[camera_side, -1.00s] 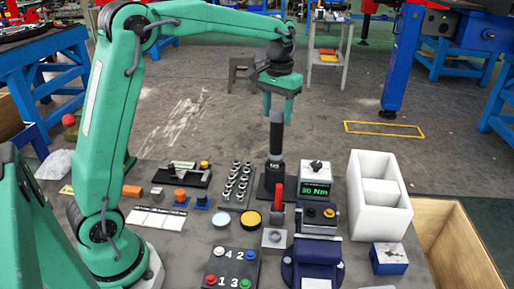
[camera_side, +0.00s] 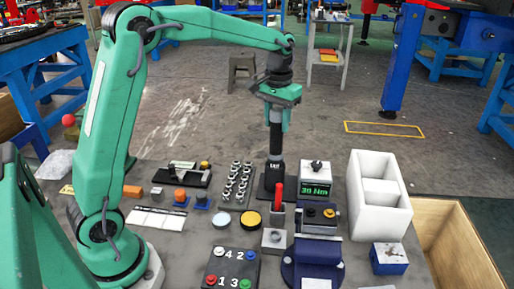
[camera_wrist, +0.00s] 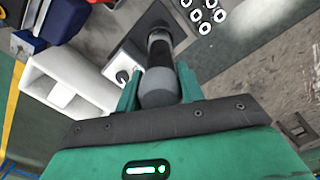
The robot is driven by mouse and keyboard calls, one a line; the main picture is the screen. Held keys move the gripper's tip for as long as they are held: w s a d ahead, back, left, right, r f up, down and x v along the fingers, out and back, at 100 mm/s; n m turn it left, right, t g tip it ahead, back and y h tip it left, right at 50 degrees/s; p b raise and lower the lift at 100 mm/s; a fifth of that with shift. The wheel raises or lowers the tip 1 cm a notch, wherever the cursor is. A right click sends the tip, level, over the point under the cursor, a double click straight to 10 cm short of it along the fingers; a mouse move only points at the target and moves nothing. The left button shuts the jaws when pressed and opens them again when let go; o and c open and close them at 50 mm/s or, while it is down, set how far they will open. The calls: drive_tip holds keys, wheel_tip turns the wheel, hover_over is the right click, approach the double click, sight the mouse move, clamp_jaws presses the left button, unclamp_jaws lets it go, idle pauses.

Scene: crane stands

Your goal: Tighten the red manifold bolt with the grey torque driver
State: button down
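The grey torque driver (camera_side: 276,142) stands upright in a black stand. In the wrist view its round grey handle end (camera_wrist: 158,88) lies between my two green fingers. My gripper (camera_side: 277,118) points down with its fingers on either side of the handle. I cannot tell whether the fingers press on it or leave a small gap. The red bolt (camera_side: 211,280) sits at the front left corner of the dark manifold plate (camera_side: 231,268), beside the number 1. White, blue and green bolts sit at the other corners.
A display box reading 30 Nm (camera_side: 316,190) stands right of the driver. A red upright handle (camera_side: 277,195) stands in front of it. A socket rack (camera_side: 237,185) is to its left. A white divided bin (camera_side: 380,198) and blue vise (camera_side: 312,262) stand to the right.

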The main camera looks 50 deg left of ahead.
drive_tip(key=shift+r, duration=5.85)
drive_tip(key=shift+r, duration=2.45)
drive_tip(key=shift+s+d+m, duration=1.5)
drive_tip(key=shift+s+d, duration=0.8)
drive_tip(key=shift+s, duration=0.25)
wheel_tip(320, 180, down, 9)
drive_tip(key=shift+r, duration=0.15)
